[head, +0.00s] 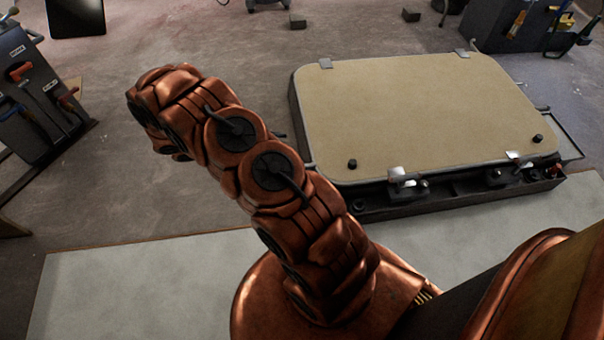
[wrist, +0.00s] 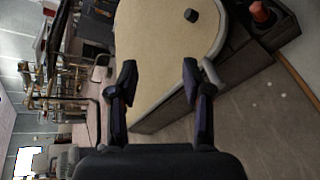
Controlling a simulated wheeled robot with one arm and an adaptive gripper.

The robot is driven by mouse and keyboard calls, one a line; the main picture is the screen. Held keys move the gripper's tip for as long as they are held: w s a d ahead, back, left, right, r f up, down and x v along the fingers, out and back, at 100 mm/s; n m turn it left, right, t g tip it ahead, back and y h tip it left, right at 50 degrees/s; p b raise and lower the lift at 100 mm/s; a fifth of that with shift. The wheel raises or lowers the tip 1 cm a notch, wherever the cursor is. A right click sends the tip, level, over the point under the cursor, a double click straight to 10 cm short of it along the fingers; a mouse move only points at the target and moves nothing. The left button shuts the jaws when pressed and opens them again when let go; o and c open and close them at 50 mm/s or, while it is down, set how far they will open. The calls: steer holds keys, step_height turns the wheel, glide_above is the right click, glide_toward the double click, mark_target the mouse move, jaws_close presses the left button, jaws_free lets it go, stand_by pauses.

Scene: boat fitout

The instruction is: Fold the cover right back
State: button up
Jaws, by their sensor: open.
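The cover (head: 420,110) is a flat beige panel with rounded corners and a pale rim. It lies on a dark box frame (head: 450,194) in the head view, and looks shut. Two small black knobs sit near its front corners. In the wrist view the cover (wrist: 160,40) appears sideways ahead of my gripper (wrist: 157,78). My gripper is open and empty, its fingers apart. In the head view my gripper is not visible; only my arm shows.
A dark tool stand (head: 35,95) with coloured handles is at the left, another (head: 515,25) at the back right. Small dark blocks (head: 411,15) lie on the floor behind the cover. A pale mat (head: 140,285) lies in front. The floor left of the box is mostly clear.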

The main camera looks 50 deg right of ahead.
step_height(320, 180, down, 19)
steer(key=d+n+t+h+b, duration=0.2)
steer(key=b, duration=0.4)
steer(key=shift+w+b+x, duration=0.15)
steer(key=shift+b+x, duration=0.5)
steer(key=shift+x, duration=1.25)
steer(key=shift+w+b+x, duration=0.1)
steer(key=shift+b+x, duration=0.55)
steer(key=shift+x, duration=1.2)
steer(key=shift+d+r, duration=0.15)
steer(key=shift+r, duration=0.1)
jaws_close()
